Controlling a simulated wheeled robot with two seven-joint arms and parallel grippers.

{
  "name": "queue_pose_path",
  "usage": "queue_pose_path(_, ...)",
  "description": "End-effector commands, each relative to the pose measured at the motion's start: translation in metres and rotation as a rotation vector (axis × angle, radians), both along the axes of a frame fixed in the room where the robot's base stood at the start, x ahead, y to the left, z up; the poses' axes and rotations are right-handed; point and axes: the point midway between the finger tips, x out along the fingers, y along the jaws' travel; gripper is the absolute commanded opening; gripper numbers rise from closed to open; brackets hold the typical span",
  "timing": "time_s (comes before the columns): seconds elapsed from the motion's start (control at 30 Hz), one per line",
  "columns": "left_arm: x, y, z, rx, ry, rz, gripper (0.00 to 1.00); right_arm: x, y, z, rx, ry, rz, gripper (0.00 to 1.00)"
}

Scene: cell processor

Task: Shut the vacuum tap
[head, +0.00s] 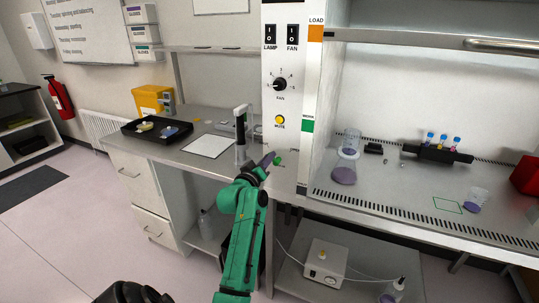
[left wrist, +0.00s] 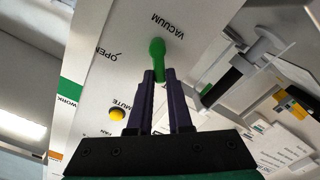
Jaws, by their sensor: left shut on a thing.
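The green vacuum tap (head: 278,160) sticks out from the lower part of the white cabinet front post. In the left wrist view its green handle (left wrist: 157,52) stands beside the printed word VACUUM, with OPEN printed to the left. My left gripper (head: 268,160) reaches up to it from below. In the left wrist view its two dark purple fingers (left wrist: 158,78) are shut on the lower end of the handle. The far side of the handle is hidden. My right gripper is not in view.
The post carries a yellow MUTE button (head: 280,119), a black fan knob (head: 280,84) and switches. The hood right of the post holds a flask (head: 346,165) and a tube rack (head: 437,153).

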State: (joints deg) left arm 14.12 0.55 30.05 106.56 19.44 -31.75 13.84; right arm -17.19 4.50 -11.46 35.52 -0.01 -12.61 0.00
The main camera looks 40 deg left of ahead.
Motion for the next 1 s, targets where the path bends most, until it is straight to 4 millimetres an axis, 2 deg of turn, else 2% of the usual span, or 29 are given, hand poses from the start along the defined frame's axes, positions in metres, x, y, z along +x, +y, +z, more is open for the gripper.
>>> queue_pose_path(0.3,-0.0011,0.0027,-0.0031,-0.122,-0.039,-0.001,0.00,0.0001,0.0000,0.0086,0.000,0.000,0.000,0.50)
queue_pose_path(0.83,-0.0011,0.0030,-0.0047,-0.146,-0.048,-0.001,0.00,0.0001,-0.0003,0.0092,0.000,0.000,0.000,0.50)
queue_pose_path(0.87,-0.0011,0.0030,-0.0047,-0.146,-0.048,-0.001,0.29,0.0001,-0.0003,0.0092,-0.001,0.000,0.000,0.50)
queue_pose_path(0.9,-0.0011,0.0030,-0.0047,-0.146,-0.048,-0.001,0.44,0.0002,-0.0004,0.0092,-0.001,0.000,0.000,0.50)
queue_pose_path(0.93,-0.0011,0.0031,-0.0046,-0.145,-0.048,-0.001,0.47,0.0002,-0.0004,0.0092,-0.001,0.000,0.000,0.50)
queue_pose_path(1.0,-0.0011,0.0031,-0.0044,-0.145,-0.048,-0.001,0.47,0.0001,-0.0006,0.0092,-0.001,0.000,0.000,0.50)
